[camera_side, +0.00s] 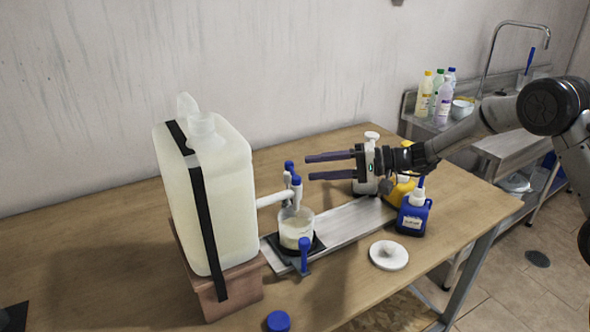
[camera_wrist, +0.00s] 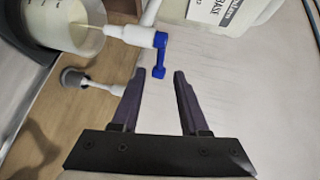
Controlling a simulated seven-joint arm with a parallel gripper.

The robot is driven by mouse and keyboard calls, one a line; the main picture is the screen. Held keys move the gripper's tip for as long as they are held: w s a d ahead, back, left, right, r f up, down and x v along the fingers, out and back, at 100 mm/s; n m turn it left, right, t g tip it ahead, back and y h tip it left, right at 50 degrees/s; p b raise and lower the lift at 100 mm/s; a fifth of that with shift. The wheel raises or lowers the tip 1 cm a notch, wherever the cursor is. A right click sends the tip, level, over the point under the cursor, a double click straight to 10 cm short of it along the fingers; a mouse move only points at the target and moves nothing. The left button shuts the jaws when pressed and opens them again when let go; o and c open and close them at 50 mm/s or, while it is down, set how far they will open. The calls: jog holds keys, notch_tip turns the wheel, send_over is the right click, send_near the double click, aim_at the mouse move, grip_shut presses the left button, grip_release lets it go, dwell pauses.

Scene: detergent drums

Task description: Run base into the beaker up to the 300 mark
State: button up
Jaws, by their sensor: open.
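The pale translucent drum (camera_side: 228,190) has a black strap and stands at the left; its label in the wrist view (camera_wrist: 215,12) reads BASE. A white tap with a blue handle (camera_side: 292,172) sticks out from it over the clear beaker (camera_side: 296,229). The beaker holds pale liquid; its marks are unreadable. In the wrist view, the beaker (camera_wrist: 62,35) is at top left, with a thin pale line inside that may be a stream. My gripper (camera_side: 309,167) is open and empty, right of the tap. The blue handle (camera_wrist: 159,60) lies just beyond and between my fingertips.
A blue bottle (camera_side: 413,216), yellow bottle and white-topped container stand under my wrist. A white dish (camera_side: 389,255) and blue cap (camera_side: 278,321) lie in front. The back-left table is clear.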

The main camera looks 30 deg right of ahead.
aim_at(293, 172)
jog(key=shift+v, duration=2.2)
jog(key=shift+a, duration=0.1)
dwell(3.9)
jog(key=c, duration=0.4)
jog(key=n, duration=0.1)
jog(key=r+n+g, duration=0.1)
jog(key=n, duration=0.1)
jog(key=a+r+n+y, duration=0.1)
jog(key=n, duration=0.1)
jog(key=shift+s+r+g, duration=0.25)
jog(key=shift+s+g, duration=0.05)
grip_shut()
jog(key=w+d+r+n+g+h, duration=0.3)
jog(key=d+r+n+g, duration=0.3)
jog(key=n, duration=1.1)
jog(key=w+x, duration=0.1)
jog(key=x, duration=1.2)
jog(key=shift+f+t, duration=0.4)
jog(key=shift+f, duration=0.05)
